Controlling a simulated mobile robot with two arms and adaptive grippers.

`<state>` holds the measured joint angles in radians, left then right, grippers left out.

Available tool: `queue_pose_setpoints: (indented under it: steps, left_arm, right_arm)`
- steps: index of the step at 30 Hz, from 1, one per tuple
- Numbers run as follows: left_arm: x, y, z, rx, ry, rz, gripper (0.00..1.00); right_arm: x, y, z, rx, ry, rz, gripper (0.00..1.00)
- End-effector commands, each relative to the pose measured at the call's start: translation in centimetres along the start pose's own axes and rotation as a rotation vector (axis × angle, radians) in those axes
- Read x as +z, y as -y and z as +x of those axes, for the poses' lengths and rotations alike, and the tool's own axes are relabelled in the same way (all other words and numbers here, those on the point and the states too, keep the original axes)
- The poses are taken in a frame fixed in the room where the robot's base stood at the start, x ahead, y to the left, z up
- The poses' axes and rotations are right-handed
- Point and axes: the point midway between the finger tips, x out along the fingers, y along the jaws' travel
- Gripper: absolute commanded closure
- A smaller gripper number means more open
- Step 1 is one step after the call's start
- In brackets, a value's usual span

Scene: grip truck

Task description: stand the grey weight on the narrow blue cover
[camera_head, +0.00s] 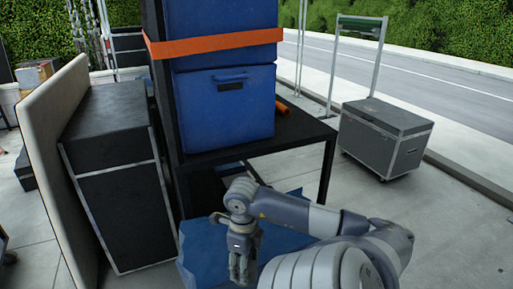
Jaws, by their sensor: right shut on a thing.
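My right gripper (243,272) points down at the lower middle of the head view, over a blue cover (197,250). It is shut on a grey thing that I take to be the grey weight; the fingers mostly hide it and it is hard to tell from them. The blue cover lies low in front of the black rack and shows on both sides of the gripper; my arm hides part of it. I cannot tell whether the held thing touches the cover. My left gripper is not in view.
Blue cases (225,110) with an orange strap (215,43) stand on a black rack just behind my right arm. A black table (300,131) joins it. A black case (115,185) and a padded panel (52,150) stand left. A grey wheeled case (387,135) stands right.

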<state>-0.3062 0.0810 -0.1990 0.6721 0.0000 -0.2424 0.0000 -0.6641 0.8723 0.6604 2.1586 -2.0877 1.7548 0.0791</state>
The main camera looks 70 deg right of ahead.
Motion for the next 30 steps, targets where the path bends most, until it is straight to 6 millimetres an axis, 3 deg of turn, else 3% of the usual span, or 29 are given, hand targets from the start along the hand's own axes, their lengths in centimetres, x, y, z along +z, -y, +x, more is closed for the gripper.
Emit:
queue_pose_setpoints:
  steps: [3,11,30]
  left_arm:
    - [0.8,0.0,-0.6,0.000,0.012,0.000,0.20]
    - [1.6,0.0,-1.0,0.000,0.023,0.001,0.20]
    - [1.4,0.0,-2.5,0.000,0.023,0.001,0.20]
  right_arm:
    - [-0.2,0.6,-1.4,-0.004,0.004,0.011,1.00]
    - [-0.2,1.7,-2.1,-0.003,0.004,0.024,1.00]
    - [4.3,10.2,-1.4,-0.004,0.006,0.024,1.00]
